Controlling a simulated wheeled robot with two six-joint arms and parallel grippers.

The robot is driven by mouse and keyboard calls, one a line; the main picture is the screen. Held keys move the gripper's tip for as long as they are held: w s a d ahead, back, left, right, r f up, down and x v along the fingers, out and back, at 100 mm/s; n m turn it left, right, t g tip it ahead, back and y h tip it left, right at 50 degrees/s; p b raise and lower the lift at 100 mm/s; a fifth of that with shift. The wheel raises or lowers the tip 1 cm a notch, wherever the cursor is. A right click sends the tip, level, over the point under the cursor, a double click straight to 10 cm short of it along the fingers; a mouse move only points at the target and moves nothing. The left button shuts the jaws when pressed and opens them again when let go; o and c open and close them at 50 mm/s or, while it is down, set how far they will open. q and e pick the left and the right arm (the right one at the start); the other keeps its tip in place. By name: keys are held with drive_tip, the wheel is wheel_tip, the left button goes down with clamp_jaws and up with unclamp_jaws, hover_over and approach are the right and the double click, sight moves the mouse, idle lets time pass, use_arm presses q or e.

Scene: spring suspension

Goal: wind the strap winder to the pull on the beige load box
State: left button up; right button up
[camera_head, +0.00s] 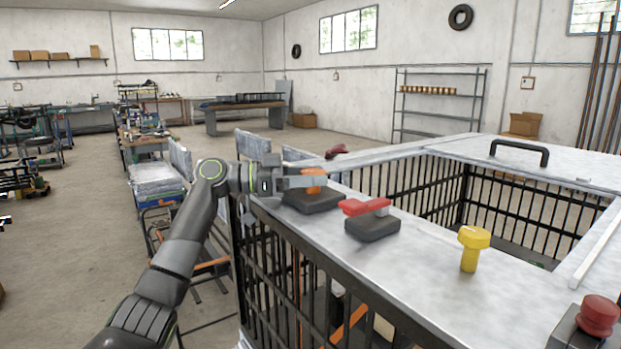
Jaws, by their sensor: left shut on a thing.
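An orange handle (315,174) stands on a dark block (314,203) on the grey metal top of a barred cage; it looks like the strap winder. My left gripper (306,182) reaches in from the left and is shut on this handle, hiding part of it. Below, behind the bars, an orange strap (347,326) runs at a slant. A small beige patch (383,327) beside it may be the load box, mostly hidden by the bars and top. My right gripper is not in view.
On the cage top, a red lever on a dark block (371,225), a yellow knob (471,249) and a red button (598,313) stand to the right. A black handle (519,151) is on the lid behind. Carts and a stack of sheets (157,180) stand left of the cage.

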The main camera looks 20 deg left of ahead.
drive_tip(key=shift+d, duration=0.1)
use_arm(q)
drive_tip(key=o, duration=1)
drive_tip(key=b+v, duration=0.2)
drive_tip(key=v, duration=0.7)
drive_tip(key=shift+s+a+f, duration=0.1)
drive_tip(key=shift+a+f, duration=0.05)
drive_tip(key=shift+a, duration=0.15)
drive_tip(key=shift+b+v, duration=0.95)
drive_tip(key=shift+v, duration=2.95)
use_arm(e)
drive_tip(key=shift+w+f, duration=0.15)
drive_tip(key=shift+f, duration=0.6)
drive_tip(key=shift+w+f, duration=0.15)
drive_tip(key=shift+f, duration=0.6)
